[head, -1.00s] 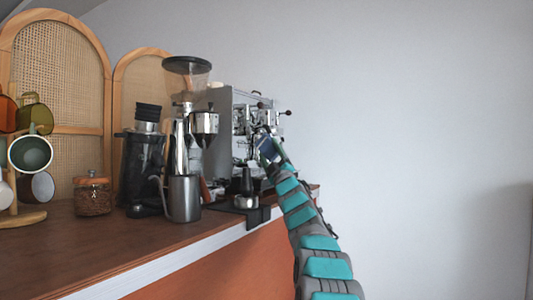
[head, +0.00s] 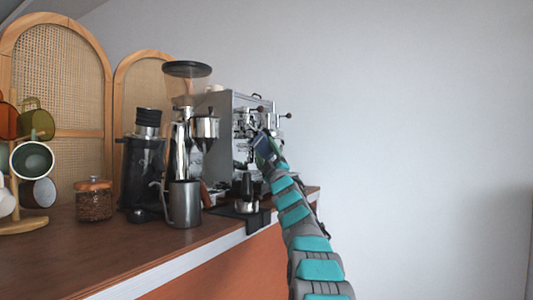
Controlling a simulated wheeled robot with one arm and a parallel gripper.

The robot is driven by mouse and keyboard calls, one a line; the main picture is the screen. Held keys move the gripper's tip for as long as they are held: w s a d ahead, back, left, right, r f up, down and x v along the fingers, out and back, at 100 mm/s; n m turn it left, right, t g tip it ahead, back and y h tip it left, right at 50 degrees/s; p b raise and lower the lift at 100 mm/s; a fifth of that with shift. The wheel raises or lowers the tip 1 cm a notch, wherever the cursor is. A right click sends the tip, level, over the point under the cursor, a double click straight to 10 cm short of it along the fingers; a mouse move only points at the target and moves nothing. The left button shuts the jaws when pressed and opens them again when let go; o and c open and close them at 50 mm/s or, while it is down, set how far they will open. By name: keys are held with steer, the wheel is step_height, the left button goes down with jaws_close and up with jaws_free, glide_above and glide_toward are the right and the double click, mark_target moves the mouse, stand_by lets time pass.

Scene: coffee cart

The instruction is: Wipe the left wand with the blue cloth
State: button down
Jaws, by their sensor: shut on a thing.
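The espresso machine (head: 231,118) stands at the far end of the counter, with its front turned to the right. My gripper (head: 258,142) is at the machine's front, at the far end of my teal and grey arm. It is small in the view and partly hidden by my own wrist. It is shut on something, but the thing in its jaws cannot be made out. I cannot pick out the blue cloth or the left wand. Whether anything touches a wand cannot be told.
A grinder (head: 188,125), a steel pitcher (head: 184,204), a dark blender-like device (head: 143,170) and a tamper on a stand (head: 247,190) stand on the counter (head: 130,243) before the machine. A lidded jar (head: 94,202) and a mug tree (head: 22,223) are at left. The right side is clear.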

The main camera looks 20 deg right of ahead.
steer(key=shift+s+r+y+b, duration=0.2)
steer(key=shift+s+y+b, duration=0.1)
steer(key=shift+s+b, duration=0.1)
steer(key=shift+s+d+f+b, duration=0.3)
steer(key=shift+f+b, duration=0.1)
steer(key=shift+f, duration=0.05)
steer(key=shift+s+d+f+b, duration=0.25)
steer(key=shift+s+f+b, duration=0.1)
steer(key=shift+f, duration=0.1)
steer(key=shift+w+a+r+p, duration=0.3)
steer(key=shift+w+r+p, duration=0.3)
steer(key=shift+w+p, duration=0.05)
steer(key=shift+w+a+r+p, duration=0.2)
steer(key=shift+a+r+p, duration=0.1)
steer(key=shift+r+p, duration=0.1)
steer(key=shift+a+r, duration=0.25)
steer(key=shift+r, duration=0.1)
steer(key=shift+s+d+f+b, duration=0.1)
steer(key=shift+s+f+b, duration=0.3)
steer(key=shift+f+b, duration=0.2)
steer(key=shift+s+d+f+b, duration=0.5)
steer(key=shift+d+f+b, duration=0.05)
steer(key=shift+f+b, duration=0.25)
steer(key=shift+f, duration=0.1)
